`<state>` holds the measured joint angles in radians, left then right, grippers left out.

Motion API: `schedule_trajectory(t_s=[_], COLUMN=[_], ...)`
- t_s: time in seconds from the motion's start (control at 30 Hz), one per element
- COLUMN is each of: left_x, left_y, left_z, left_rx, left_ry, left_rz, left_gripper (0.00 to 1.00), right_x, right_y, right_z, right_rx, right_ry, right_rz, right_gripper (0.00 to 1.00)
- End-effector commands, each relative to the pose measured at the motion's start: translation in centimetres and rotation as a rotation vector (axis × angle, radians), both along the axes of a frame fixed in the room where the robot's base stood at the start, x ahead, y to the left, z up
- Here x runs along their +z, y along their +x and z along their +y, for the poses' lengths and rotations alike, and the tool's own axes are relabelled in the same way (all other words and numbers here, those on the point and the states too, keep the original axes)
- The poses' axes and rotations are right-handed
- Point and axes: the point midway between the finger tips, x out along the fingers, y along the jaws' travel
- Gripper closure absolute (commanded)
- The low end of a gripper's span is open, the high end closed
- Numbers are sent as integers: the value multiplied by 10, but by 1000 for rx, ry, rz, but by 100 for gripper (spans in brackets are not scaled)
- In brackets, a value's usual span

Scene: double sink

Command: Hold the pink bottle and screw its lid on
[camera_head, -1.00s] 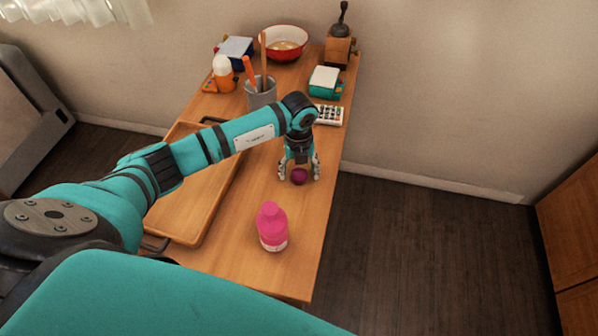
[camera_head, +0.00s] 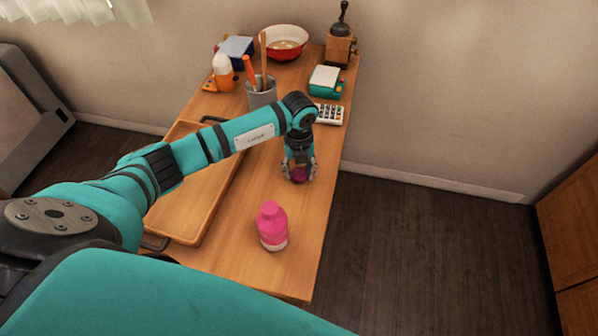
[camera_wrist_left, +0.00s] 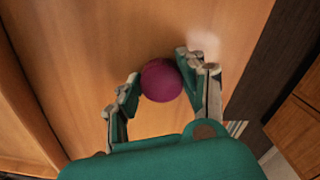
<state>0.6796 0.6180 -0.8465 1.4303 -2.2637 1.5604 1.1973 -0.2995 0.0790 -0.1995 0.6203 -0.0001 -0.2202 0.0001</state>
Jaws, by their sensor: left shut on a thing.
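The pink bottle (camera_head: 272,230) stands upright on the wooden table, near its front right part, with a pale band near its base. Its lid, a round purple piece (camera_head: 299,175), is at the table's right side, beyond the bottle. My left gripper (camera_head: 299,178) points down with its fingers shut on the lid from both sides. The left wrist view shows the lid (camera_wrist_left: 161,80) between the fingertips, close to the tabletop. The bottle is out of the left wrist view. My right gripper is not in view.
A wooden tray (camera_head: 190,225) lies left of the bottle, partly under my left arm. A grey utensil cup (camera_head: 262,94), a calculator (camera_head: 329,115), a red bowl (camera_head: 284,43) and a grinder (camera_head: 340,45) stand farther back. The table's right edge is close to the lid.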

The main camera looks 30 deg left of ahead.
Motion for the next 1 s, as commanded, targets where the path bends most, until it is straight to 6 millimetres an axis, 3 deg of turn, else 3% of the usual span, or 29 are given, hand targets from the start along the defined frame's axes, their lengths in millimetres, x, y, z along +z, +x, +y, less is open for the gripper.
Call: schedule_trajectory(t_s=[0.17, 0.4, 0.6, 1.0], left_x=[18, 65, 93, 100], left_y=[2, 2, 1, 0], left_z=[0, 0, 0, 0], left_rx=[-1, 0, 0, 0], left_ry=[-1, 0, 0, 0], left_rz=[-6, -6, -2, 0], left_gripper=[72, 72, 72, 72], right_x=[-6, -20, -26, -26], right_y=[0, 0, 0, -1], right_z=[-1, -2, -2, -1], right_rx=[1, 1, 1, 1], right_ry=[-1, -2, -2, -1], right_rz=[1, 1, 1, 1], right_gripper=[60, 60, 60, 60])
